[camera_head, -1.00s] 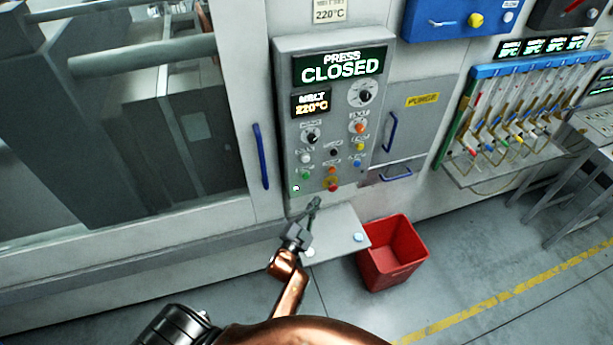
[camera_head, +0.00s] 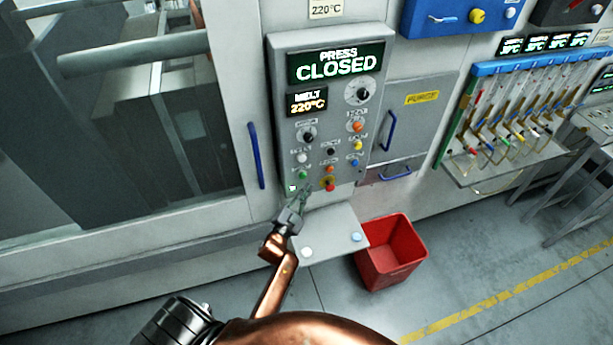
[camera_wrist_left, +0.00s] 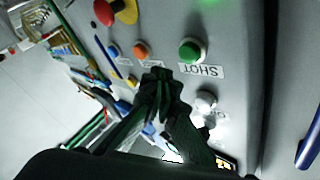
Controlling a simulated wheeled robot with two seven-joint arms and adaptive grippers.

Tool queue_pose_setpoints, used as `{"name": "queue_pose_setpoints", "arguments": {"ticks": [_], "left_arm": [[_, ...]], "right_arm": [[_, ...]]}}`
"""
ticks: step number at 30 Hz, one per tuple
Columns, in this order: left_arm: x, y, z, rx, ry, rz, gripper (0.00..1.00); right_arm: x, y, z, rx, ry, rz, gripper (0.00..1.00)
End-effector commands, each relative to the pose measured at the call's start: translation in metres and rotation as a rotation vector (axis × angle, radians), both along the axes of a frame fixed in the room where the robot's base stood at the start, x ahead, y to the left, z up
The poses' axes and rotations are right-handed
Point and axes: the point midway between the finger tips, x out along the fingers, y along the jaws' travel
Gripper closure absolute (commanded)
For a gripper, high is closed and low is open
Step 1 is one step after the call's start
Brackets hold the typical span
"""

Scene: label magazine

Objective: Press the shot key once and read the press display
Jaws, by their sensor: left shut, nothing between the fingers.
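The press display (camera_head: 336,65) at the top of the grey control panel (camera_head: 282,110) reads "PRESS CLOSED" in the head view. The green shot key (camera_head: 303,174) sits low on the panel's left side. In the left wrist view the green key (camera_wrist_left: 190,51) has the label "SHOT" beside it. My left gripper (camera_head: 303,193) is shut and empty, just below the shot key in the head view. Its fingertips (camera_wrist_left: 158,76) also show in the left wrist view, to the lower left of the key with a visible gap in the picture. My right gripper is out of view.
Other keys surround the shot key, including a white key (camera_head: 302,157) and a red knob (camera_head: 330,187) on yellow. A melt display (camera_head: 308,102) reads 220°C. A small shelf (camera_head: 325,228) projects below the panel. A red bin (camera_head: 391,255) stands on the floor.

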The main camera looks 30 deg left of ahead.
Motion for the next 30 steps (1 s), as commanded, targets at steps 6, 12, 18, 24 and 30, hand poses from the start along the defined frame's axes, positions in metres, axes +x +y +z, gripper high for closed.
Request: {"name": "queue_pose_setpoints", "arguments": {"ticks": [6,12,18,24,30], "left_arm": [[0.003,0.014,0.0,0.002,0.001,0.003,1.0],[0.003,0.019,0.0,0.001,0.0,0.005,1.0],[0.003,0.019,0.0,0.001,0.0,0.005,1.0],[0.003,0.018,0.0,0.001,0.0,0.004,1.0],[0.004,0.016,0.0,0.001,0.0,0.002,1.0]], "right_arm": [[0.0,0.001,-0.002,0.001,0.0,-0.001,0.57],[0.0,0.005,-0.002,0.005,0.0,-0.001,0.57],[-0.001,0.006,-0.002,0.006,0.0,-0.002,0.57],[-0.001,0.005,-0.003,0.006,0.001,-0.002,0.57],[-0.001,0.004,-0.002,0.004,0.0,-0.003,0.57]]}}
